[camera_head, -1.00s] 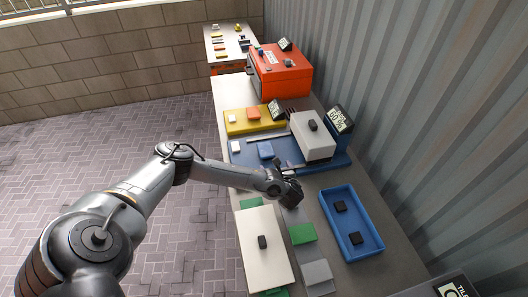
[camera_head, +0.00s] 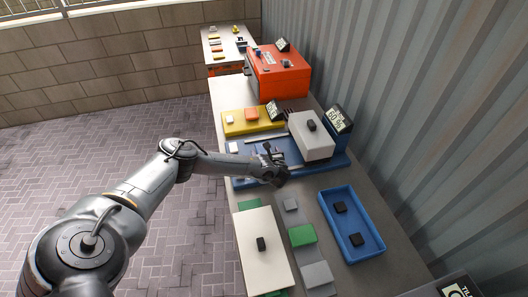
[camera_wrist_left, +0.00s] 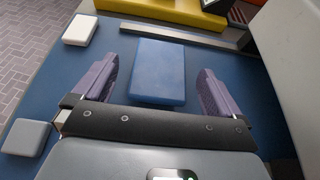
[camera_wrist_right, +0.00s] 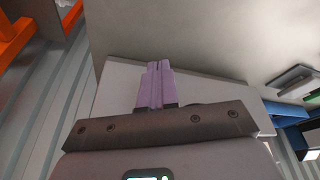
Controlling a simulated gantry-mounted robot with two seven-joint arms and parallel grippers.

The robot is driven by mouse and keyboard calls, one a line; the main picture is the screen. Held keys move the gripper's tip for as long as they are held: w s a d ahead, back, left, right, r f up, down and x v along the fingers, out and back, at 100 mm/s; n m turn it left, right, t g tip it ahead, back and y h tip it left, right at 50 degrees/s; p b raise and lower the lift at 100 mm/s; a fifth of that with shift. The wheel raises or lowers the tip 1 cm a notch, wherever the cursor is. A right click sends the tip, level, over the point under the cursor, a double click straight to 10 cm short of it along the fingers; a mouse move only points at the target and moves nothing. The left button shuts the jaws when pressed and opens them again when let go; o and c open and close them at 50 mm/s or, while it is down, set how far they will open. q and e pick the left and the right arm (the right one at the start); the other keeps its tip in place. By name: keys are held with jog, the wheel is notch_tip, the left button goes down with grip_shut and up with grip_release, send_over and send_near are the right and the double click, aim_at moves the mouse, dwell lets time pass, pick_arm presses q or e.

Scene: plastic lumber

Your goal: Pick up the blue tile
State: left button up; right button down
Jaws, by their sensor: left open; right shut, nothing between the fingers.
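The blue tile (camera_wrist_left: 160,72) lies flat on the blue base board (camera_wrist_left: 45,108) in the left wrist view. My left gripper (camera_wrist_left: 158,68) is open, with one purple finger on each side of the tile and a gap to it on both sides. In the head view the left gripper (camera_head: 272,158) is over the blue board (camera_head: 335,160) and largely hides the tile. My right gripper (camera_wrist_right: 157,66) shows only in its own wrist view, with its two purple fingers together and nothing between them.
A white tile (camera_wrist_left: 80,30) and a grey tile (camera_wrist_left: 26,137) lie left of the left gripper. A white block with a black knob (camera_head: 312,140) stands close on the right. A yellow board (camera_head: 240,128) lies beyond. A blue tray (camera_head: 352,225) sits nearer.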

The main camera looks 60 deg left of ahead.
pick_arm(q)
jog(key=shift+w+a+f, duration=0.2)
jog(key=shift+a+f, duration=0.05)
jog(key=shift+a, duration=0.2)
jog(key=shift+c, duration=0.5)
jog(key=c, duration=1.1)
jog(key=shift+o, duration=0.2)
jog(key=shift+r, duration=0.1)
